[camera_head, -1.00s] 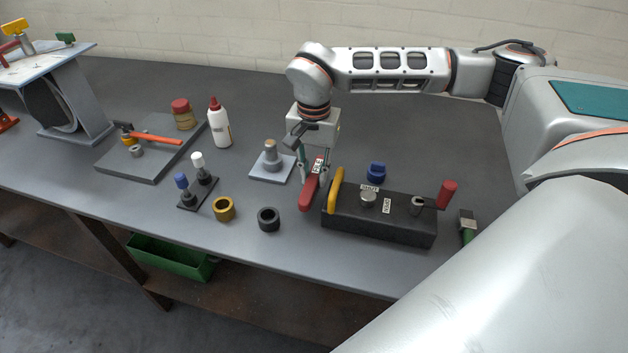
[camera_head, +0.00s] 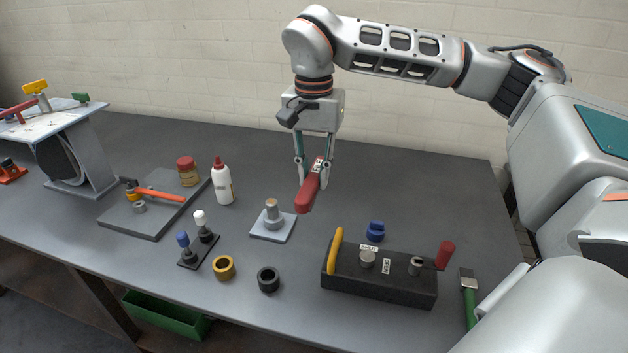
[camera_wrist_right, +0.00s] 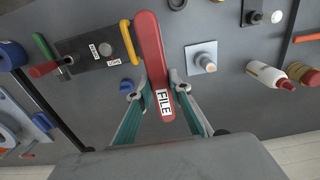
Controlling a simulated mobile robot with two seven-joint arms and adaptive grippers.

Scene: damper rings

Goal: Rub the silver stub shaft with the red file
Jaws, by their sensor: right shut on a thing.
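The red file (camera_head: 309,192), with a white FILE label, is held in the air above the table by my right gripper (camera_head: 313,176). The right gripper is shut on it, one finger on each side. The wrist view shows the red file (camera_wrist_right: 150,50) between the fingertips (camera_wrist_right: 156,88). A silver stub shaft (camera_head: 272,212) stands upright on a light square plate (camera_head: 286,230), left of and below the file in the head view. It also shows in the wrist view (camera_wrist_right: 205,61), to the right of the file and apart from it. My left gripper is not in view.
A dark block (camera_head: 400,292) with a yellow handle (camera_head: 335,252) stands at the right. A gold ring (camera_head: 224,267) and a black ring (camera_head: 268,279) lie in front. A white bottle (camera_head: 222,184) and a grey board (camera_head: 150,225) are left. The back of the table is clear.

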